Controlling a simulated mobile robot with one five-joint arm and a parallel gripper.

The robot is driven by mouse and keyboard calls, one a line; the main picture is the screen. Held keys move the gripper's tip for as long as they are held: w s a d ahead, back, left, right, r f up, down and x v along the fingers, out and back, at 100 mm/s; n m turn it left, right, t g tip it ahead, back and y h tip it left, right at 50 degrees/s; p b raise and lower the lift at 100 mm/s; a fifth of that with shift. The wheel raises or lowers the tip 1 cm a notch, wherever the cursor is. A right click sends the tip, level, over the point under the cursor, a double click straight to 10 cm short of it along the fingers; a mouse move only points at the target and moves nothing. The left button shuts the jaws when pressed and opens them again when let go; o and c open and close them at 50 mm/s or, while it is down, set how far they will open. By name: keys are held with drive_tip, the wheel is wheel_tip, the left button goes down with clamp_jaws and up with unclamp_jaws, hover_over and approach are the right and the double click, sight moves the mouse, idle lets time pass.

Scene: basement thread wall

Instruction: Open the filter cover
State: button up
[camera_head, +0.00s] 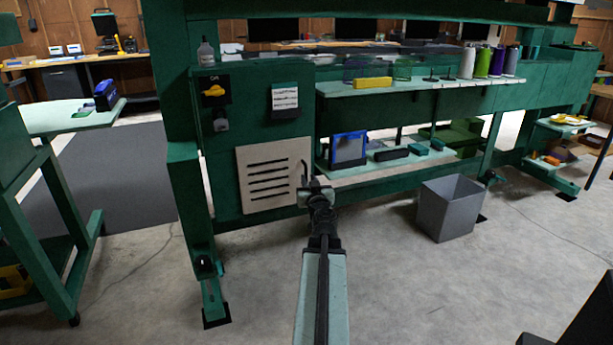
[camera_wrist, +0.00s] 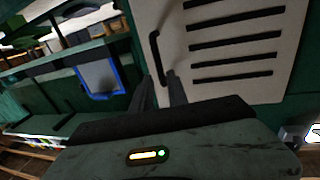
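The filter cover (camera_head: 258,196) is a beige panel with several dark horizontal slots, low on the green machine's left part. It looks closed, lying against the machine face. It fills the upper right of the wrist view (camera_wrist: 282,22). A black bar handle (camera_wrist: 155,52) stands upright near its left edge in the wrist view; the handle shows at the cover's right edge in the head view (camera_head: 304,172). My gripper (camera_wrist: 160,82) is open, its two dark fingers apart at the handle's lower end. I cannot tell whether they touch it. My wrist partly hides the fingers in the head view.
A blue-framed filter (camera_head: 348,149) stands on the lower shelf right of the cover. A grey bin (camera_head: 449,208) stands on the floor to the right. A green-legged table (camera_head: 62,190) is at the left. The concrete floor before the cover is clear.

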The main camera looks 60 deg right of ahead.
sight(306, 173)
drive_tip(key=x, duration=0.5)
drive_tip(key=shift+w+d, duration=0.2)
drive_tip(key=shift+w, duration=0.05)
clamp_jaws()
idle(1.0)
